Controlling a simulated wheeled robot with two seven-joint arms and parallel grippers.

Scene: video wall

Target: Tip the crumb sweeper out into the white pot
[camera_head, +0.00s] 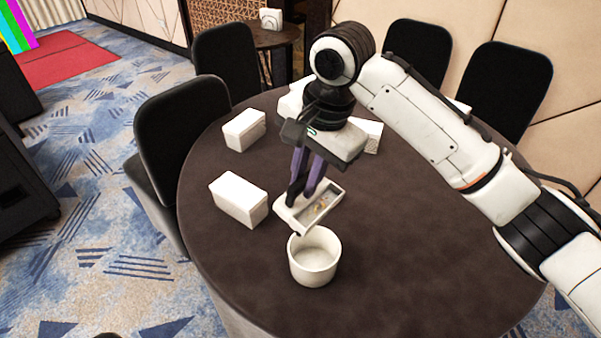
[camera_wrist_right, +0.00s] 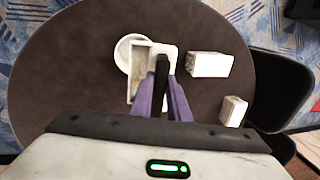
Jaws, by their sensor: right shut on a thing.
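The crumb sweeper (camera_head: 318,207) is a small white tray with brown and yellow crumbs inside. My right gripper (camera_head: 303,190) is shut on it and holds it above the table, just behind the white pot. The sweeper looks slightly tilted, and its near end is close to the pot's back rim. The white pot (camera_head: 314,262) stands upright on the round table; no crumbs show in it. In the right wrist view the sweeper (camera_wrist_right: 140,72) overlaps the right side of the white pot (camera_wrist_right: 123,52). My left gripper is not in view.
The round dark table (camera_head: 400,250) is clear to the right and front of the pot. White boxes (camera_head: 238,198) (camera_head: 244,130) stand to the left, with others behind my gripper. Black chairs (camera_head: 180,140) surround the table's left and back.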

